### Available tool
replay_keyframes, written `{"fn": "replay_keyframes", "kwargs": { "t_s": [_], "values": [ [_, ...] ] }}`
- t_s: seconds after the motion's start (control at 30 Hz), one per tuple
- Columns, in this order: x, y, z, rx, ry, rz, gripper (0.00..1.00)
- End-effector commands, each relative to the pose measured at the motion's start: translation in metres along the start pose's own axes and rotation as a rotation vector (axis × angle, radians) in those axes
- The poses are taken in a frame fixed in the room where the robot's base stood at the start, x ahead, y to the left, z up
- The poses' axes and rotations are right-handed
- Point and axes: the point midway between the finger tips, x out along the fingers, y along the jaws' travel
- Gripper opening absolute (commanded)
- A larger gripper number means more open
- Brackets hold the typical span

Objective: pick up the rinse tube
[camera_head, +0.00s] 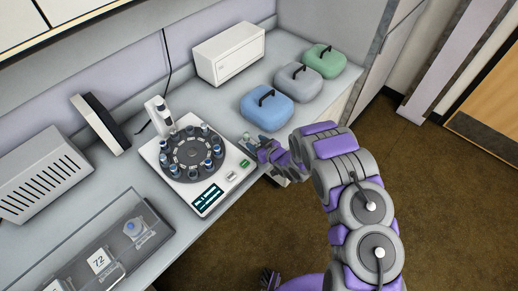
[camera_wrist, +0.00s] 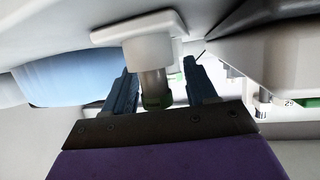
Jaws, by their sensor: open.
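My gripper (camera_head: 255,145) reaches in low over the counter, just right of the carousel instrument. In the wrist view my gripper (camera_wrist: 163,85) is open, with one dark blue finger on each side of a small tube (camera_wrist: 153,86). The tube has a clear, greyish body and a green end, and its other end sits in a white round holder (camera_wrist: 149,50) on a square white base. The wrist picture looks upside down. I see gaps between the fingers and the tube. In the head view the tube is too small and covered to make out clearly.
The carousel instrument (camera_head: 205,193) holds several vials close by on the left. A blue lidded box (camera_head: 267,107) stands just behind my gripper, with grey (camera_head: 298,82) and green (camera_head: 325,61) boxes beyond. The counter edge runs under my arm.

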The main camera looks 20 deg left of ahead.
Motion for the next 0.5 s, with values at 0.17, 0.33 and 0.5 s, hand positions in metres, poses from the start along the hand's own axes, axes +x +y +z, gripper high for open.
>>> {"fn": "replay_keyframes", "kwargs": {
  "t_s": [0.17,0.33,0.5],
  "values": [
    [-0.0009,0.0007,0.0001,0.001,-0.001,0.001,0.53],
    [0.0025,-0.0015,0.0004,-0.002,-0.005,0.001,0.37],
    [0.0026,-0.0016,0.0004,-0.002,-0.005,0.001,0.20]
  ]
}}
